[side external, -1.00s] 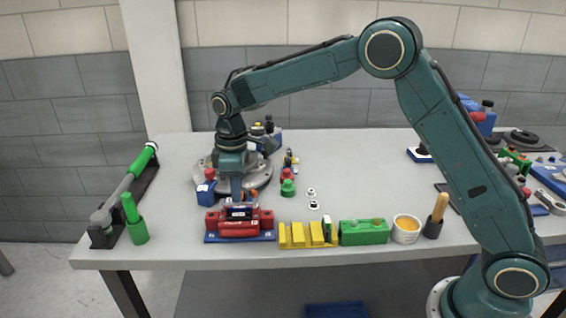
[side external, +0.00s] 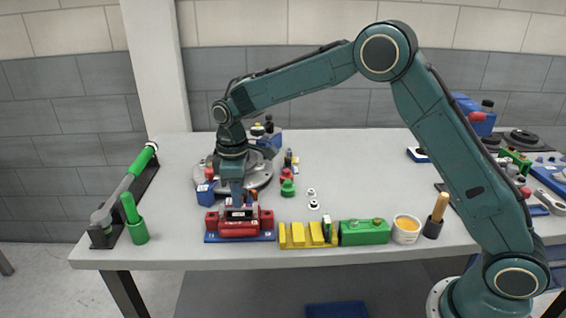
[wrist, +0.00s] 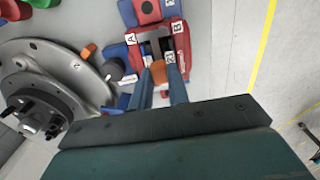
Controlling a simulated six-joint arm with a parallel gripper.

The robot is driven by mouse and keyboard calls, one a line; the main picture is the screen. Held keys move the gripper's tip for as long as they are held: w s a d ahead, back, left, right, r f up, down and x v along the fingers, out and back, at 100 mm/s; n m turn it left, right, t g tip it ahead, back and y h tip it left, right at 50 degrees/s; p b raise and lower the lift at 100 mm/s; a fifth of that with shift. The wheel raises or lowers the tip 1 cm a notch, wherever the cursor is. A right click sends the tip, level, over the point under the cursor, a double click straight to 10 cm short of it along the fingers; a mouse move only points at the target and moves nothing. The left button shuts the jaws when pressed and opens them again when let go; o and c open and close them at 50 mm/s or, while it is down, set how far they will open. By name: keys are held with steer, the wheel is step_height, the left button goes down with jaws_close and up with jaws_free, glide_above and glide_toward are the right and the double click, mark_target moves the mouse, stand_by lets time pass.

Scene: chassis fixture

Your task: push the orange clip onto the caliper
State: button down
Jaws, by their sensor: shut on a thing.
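The red caliper (wrist: 174,38) sits in a blue-based holder, with a dark slot in its middle and white labels A and B at its sides in the wrist view. It also shows at the table's front in the side view (side external: 239,231). My gripper (wrist: 160,76) points down at the caliper, its two blue fingers shut on the orange clip (wrist: 158,71). The clip is at the near end of the slot in the wrist view; I cannot tell whether it touches the caliper. In the side view my gripper (side external: 237,201) is just above the caliper and the clip is not clearly visible.
A grey disc (wrist: 55,62) stands close beside the caliper, with a second orange piece (wrist: 88,50) at its edge. A yellow block (side external: 308,236) and a green block (side external: 364,232) stand right of the caliper. A blue block (side external: 206,195) is close left of my gripper.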

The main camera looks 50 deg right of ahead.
steer(key=shift+f, duration=0.7)
stand_by(0.9)
steer(key=c, duration=1.7)
jaws_free()
steer(key=shift+r, duration=0.2)
steer(key=shift+r, duration=1.35)
steer(key=o, duration=0.6)
